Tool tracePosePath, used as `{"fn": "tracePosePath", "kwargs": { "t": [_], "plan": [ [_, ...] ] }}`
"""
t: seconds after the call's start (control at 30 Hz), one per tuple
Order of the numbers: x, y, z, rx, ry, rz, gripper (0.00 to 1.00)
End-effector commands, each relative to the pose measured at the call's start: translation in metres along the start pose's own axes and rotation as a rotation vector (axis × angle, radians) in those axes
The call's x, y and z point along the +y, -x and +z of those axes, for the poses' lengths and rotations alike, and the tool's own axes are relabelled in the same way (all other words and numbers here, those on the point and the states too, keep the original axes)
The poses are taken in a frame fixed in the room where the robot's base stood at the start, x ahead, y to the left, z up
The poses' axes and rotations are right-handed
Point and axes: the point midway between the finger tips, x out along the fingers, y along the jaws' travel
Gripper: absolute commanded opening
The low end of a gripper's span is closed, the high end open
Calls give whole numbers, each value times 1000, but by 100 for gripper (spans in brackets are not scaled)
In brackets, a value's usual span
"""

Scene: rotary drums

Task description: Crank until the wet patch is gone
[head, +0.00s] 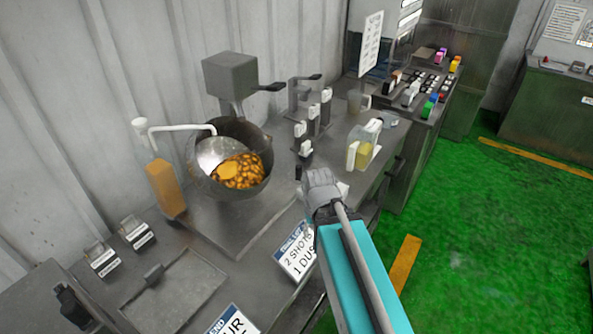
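A dark tilted drum (202,165) stands at left centre with its mouth facing me. Brown and orange pieces (250,176) lie in its lower part. A smooth orange patch (228,171), which looks like the wet patch, covers some of them. A grey box (230,75) stands behind the drum, with a dark crank-like handle (270,88) at its right. My gripper (299,174) is over the bench's front part, right of the drum and apart from it and the handle. My own wrist hides much of the fingers, so their opening is unclear.
A bottle of orange liquid (165,186) with a white spout reaching to the drum stands left. Behind my gripper are dark posts with white tops (301,134) and a yellow-filled jug (364,150). A shallow tray (175,290) and a printed card (297,250) lie in front.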

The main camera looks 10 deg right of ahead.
Motion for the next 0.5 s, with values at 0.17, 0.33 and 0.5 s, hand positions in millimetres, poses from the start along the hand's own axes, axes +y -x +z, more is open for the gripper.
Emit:
{"fn": "tracePosePath", "kwargs": {
  "t": [0.17,0.33,0.5],
  "plan": [
    [0,0,-1,0,1,0,71],
    [0,8,-12,0,21,0,71],
    [7,25,-43,0,82,-1,71]
  ]
}}
